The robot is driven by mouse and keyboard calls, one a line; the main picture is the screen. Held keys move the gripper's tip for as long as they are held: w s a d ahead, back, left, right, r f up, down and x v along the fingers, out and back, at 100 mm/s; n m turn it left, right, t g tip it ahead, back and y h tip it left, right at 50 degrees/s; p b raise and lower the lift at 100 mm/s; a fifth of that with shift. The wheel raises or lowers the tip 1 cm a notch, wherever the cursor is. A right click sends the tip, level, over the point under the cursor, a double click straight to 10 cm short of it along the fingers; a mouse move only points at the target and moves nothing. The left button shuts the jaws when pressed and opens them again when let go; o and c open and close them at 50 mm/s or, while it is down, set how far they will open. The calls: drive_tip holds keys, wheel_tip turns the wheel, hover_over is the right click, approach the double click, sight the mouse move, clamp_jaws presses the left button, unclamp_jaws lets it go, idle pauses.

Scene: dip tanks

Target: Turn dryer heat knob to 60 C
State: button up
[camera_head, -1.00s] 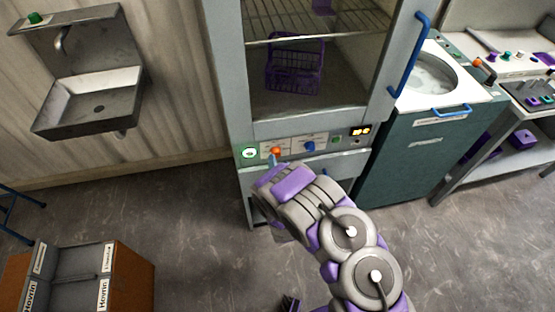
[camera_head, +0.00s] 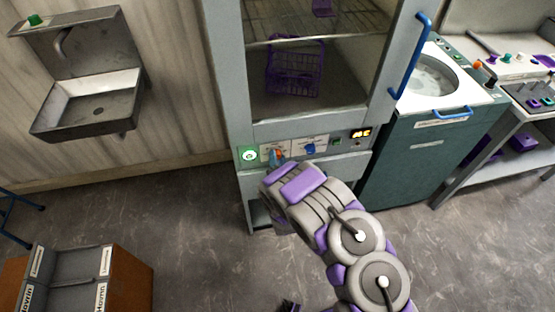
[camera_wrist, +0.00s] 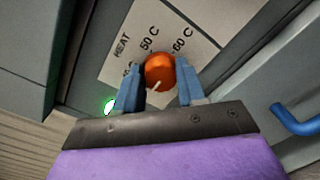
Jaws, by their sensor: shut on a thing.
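The orange heat knob (camera_wrist: 158,72) sits on the dryer's front panel between the two blue fingers of my gripper (camera_wrist: 160,88) in the wrist view. The fingers are shut on its sides. The white plate behind it reads HEAT, with 50 C above and 60 C to the upper right; another mark at the left is partly hidden. A pale pointer line on the knob's face points toward the lower left of the picture. In the head view the dryer (camera_head: 222,60) stands upright, and my gripper (camera_head: 277,158) is at its control panel, mostly hiding the knob.
A green lit button (camera_head: 249,154) is left of the knob and a blue knob (camera_head: 310,148) is right of it. A lit display (camera_head: 360,133) is farther right. A purple basket (camera_head: 294,68) sits inside the dryer. A teal tank (camera_head: 415,150) stands close on the right.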

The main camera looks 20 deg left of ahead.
drive_tip(key=c, duration=0.4)
